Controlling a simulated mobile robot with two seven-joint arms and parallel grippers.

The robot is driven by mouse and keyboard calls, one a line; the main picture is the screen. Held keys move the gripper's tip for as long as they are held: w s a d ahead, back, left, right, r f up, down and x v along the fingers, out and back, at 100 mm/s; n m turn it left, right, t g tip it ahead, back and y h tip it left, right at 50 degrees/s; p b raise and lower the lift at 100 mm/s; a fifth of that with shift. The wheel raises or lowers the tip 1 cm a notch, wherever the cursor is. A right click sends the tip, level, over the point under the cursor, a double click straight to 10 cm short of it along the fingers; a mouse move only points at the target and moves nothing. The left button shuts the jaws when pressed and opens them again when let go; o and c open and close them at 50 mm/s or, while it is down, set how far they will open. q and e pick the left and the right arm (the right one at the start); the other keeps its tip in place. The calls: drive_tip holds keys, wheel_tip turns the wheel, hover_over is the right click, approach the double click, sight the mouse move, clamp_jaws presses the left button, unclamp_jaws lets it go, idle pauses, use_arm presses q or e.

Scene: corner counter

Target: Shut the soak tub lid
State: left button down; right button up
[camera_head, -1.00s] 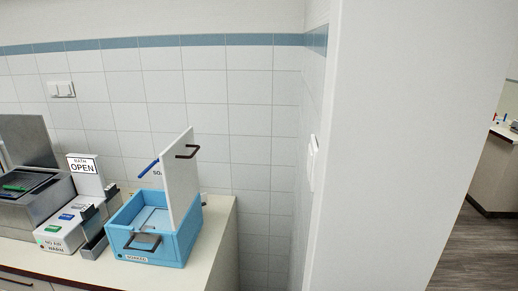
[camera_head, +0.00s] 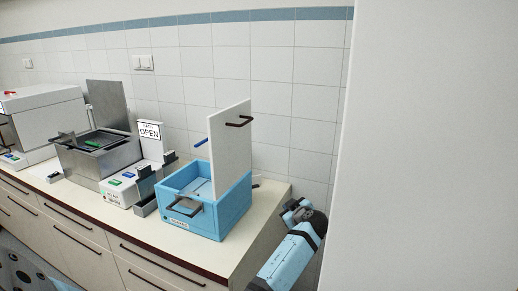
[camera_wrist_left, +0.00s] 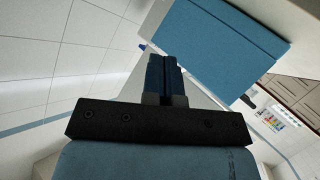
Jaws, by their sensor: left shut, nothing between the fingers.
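The soak tub (camera_head: 232,208) is a light blue box on the counter with a dark handle (camera_head: 183,204) on its front.
Left of the tub stand a white control box (camera_head: 120,192), an OPEN sign (camera_head: 149,131) and a metal bath (camera_head: 92,165) with its lid up. A blue bar (camera_head: 201,142) shows behind the tub. The tiled wall is behind; a white pillar (camera_head: 430,150) fills the right.

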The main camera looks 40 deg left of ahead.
use_arm(q)
drive_tip(key=w+a+r+n+g+y+b, duration=0.2)
drive_tip(key=r+n+g, duration=0.1)
drive_tip(key=r+n, duration=0.3)
drive_tip(key=w+a+r+n+g+y+b, duration=0.1)
drive_tip(key=w+a+r+n+g, duration=0.1)
drive_tip(key=r+n, duration=0.45)
drive_tip(key=n+g+b, duration=0.3)
drive_tip(key=n+g, duration=0.3)
drive_tip(key=n, duration=0.4)
approach(248, 122)
drive_tip(key=p+x, duration=0.1)
drive_tip(key=x, duration=0.5)
drive_tip(key=shift+w, duration=0.15)
drive_tip(key=shift+m+x, duration=0.25)
drive_tip(key=shift+x, duration=0.6)
drive_tip(key=shift+h, duration=0.3)
